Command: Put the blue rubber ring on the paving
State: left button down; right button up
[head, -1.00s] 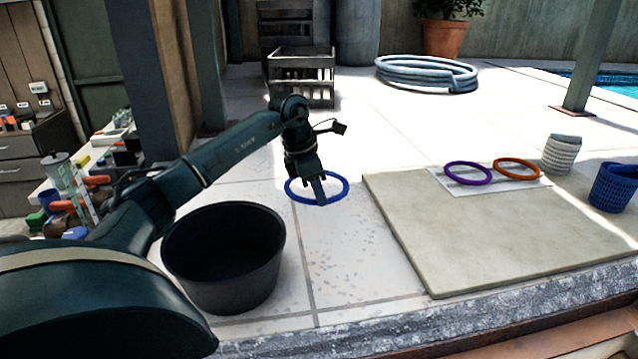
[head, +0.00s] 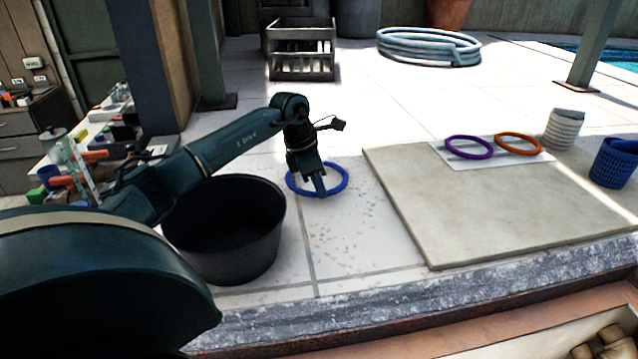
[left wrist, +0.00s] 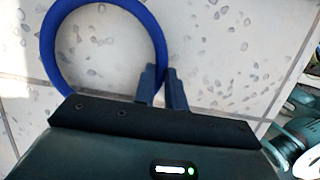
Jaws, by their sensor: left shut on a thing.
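The blue rubber ring (head: 344,180) is over the pale paving (head: 345,235), between the black bucket and the stone slab. My left gripper (head: 321,193) is shut on the near side of the ring, its fingers pointing down. In the left wrist view the ring (left wrist: 50,48) extends up and left from the fingertips (left wrist: 161,76), with spotted paving tiles behind it. I cannot tell whether the ring touches the paving. My right gripper is not in view.
The black bucket (head: 270,240) stands left of the ring. The stone slab (head: 420,215) lies right, bearing a white sheet with a purple ring (head: 468,157) and an orange ring (head: 518,153). A coiled hose (head: 430,60) and a crate (head: 275,60) are behind. Paving beyond the ring is clear.

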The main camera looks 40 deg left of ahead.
pick_arm(q)
jog(key=shift+f+b, duration=0.45)
jog(key=shift+f, duration=0.15)
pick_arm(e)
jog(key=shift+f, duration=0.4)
pick_arm(q)
jog(key=c, duration=1.4)
grip_release()
jog(key=shift+o, duration=0.2)
jog(key=shift+r, duration=0.15)
jog(key=b+v, duration=0.1)
jog(key=v, duration=1.2)
jog(key=shift+b, duration=0.3)
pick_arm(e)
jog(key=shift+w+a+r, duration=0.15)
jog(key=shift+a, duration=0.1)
pick_arm(q)
jog(key=shift+s+a, duration=0.1)
